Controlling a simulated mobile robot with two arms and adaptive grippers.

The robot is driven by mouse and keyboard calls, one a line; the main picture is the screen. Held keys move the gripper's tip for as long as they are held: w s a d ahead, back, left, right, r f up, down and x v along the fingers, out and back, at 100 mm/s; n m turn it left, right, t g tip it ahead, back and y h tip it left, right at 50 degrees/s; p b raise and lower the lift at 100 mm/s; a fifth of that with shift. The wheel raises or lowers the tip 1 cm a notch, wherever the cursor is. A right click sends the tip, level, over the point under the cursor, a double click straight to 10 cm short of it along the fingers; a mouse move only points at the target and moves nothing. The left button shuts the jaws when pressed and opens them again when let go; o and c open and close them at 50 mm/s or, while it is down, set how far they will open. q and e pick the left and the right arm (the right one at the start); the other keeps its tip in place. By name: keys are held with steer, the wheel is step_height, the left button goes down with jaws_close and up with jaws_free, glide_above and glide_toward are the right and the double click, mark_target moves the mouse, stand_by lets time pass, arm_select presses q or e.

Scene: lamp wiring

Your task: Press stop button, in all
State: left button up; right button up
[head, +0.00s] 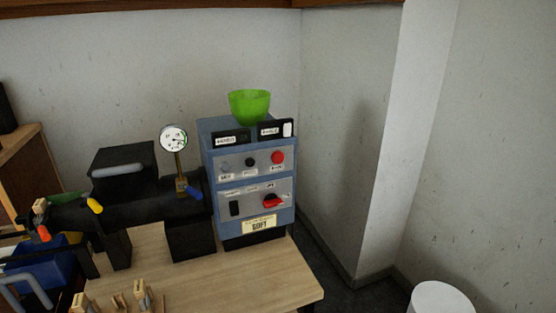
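A blue-grey control box (230,186) stands on the wooden table, near its back right. Its upper grey panel holds a round red button (278,157) at the right, a black button (250,161) in the middle and a dull bluish button (225,163) at the left. The small labels under them are too blurred to read, so I cannot confirm which is marked stop. A lower panel has a black rocker switch (234,208) and a red rotary knob (271,201). Neither of my grippers is in view.
A green bowl (249,106) sits on top of the box. Left of it is a black machine with a dial gauge (174,138) and coloured handles. Wooden pieces (142,294) lie at the table's front. The table (255,275) is clear before the box. A white cylinder (440,298) stands lower right.

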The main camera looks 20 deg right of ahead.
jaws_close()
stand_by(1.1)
